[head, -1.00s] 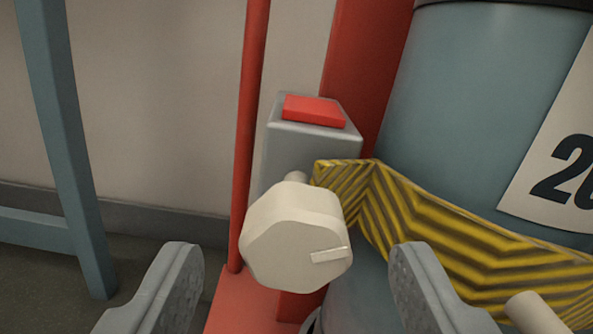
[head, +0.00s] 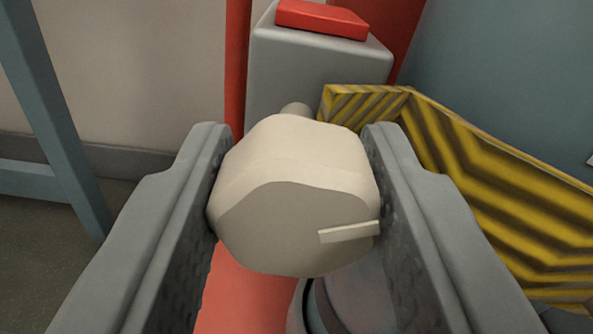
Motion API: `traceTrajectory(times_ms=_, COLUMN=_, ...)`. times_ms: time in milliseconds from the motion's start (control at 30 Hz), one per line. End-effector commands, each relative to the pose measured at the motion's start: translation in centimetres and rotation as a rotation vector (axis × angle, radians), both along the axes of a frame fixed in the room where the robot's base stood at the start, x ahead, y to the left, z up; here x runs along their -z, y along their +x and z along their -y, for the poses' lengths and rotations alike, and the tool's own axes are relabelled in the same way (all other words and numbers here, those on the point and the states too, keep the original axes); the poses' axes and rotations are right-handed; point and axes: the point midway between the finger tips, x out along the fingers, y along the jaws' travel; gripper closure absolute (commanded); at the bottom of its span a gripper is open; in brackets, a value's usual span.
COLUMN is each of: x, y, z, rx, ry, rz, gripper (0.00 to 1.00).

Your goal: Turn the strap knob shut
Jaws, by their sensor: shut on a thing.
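The strap knob (head: 290,215) is a cream, many-sided knob in the middle of the head view. A raised pointer bar on its face lies nearly level, pointing right. A short stem behind it leads to a grey box (head: 310,70) with a red top. My gripper (head: 296,165) has its two grey fingers on the left and right sides of the knob and is shut on it. A yellow and dark striped strap (head: 480,190) runs from beside the box to the right, around the blue-grey cylinder (head: 500,70).
A red post (head: 237,70) stands left of the box. A blue-grey frame leg (head: 45,110) stands at the far left, before a pale wall (head: 140,70). A red base (head: 245,290) lies below the knob.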

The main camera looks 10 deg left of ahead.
Motion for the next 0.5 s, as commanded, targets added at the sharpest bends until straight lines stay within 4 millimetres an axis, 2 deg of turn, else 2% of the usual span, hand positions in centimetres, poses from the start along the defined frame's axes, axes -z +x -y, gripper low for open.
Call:
traceTrajectory(times_ms=267, x=0.00, y=-0.03, z=-0.01, rx=0.000, ry=-0.050, rz=0.016, gripper=0.86)
traceTrajectory(times_ms=500, x=0.02, y=-0.04, z=-0.04, rx=0.000, ry=-0.197, rz=0.064, gripper=0.86)
